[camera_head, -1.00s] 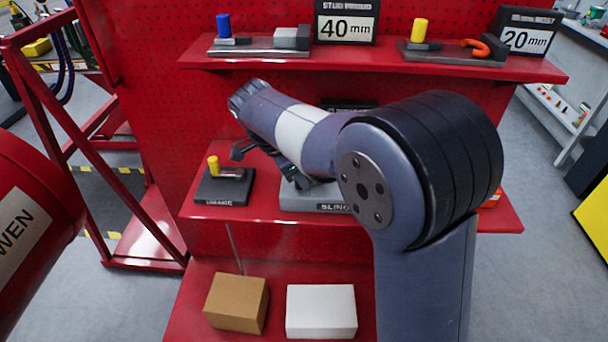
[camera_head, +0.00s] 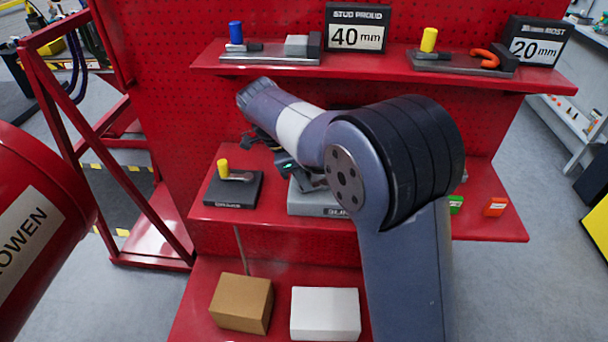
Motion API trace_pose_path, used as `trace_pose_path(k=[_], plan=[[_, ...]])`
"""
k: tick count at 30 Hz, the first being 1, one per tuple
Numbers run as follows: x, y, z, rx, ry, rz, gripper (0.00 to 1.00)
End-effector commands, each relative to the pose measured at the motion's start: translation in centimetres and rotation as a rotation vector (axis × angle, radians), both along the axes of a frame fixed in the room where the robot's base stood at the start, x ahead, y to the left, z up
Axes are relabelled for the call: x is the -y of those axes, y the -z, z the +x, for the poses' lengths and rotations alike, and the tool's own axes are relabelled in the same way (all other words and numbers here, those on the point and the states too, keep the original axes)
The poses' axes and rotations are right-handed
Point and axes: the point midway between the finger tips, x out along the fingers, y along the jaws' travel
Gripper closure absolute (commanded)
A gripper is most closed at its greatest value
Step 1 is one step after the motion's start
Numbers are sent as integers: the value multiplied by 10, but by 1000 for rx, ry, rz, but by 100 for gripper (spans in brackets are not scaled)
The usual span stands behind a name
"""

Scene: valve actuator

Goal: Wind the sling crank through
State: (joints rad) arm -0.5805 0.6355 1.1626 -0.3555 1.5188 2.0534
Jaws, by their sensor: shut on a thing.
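The sling unit's grey base (camera_head: 315,207) stands on the middle shelf, its front label partly covered by my arm. The crank on it is mostly hidden behind my wrist and forearm. My gripper (camera_head: 303,178) is over this base, with a small green light showing on its body. It is shut on the sling crank, but its fingertips and the exact grip are hard to make out.
Left of it is a dark brake block with a yellow-knobbed lever (camera_head: 233,180). Above are 40 mm (camera_head: 357,38) and 20 mm (camera_head: 535,50) signs. Brown (camera_head: 241,304) and white (camera_head: 325,314) boxes sit below.

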Motion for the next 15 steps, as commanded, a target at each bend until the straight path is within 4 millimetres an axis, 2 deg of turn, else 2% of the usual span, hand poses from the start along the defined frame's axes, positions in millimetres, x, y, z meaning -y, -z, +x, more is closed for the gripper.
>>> trace_pose_path(k=[2,3,10,15], plan=[[0,0,0,1,0,1,100],[0,0,0,1,0,1,76],[0,0,0,0,-1,1,57],[0,0,0,1,-1,0,55]])
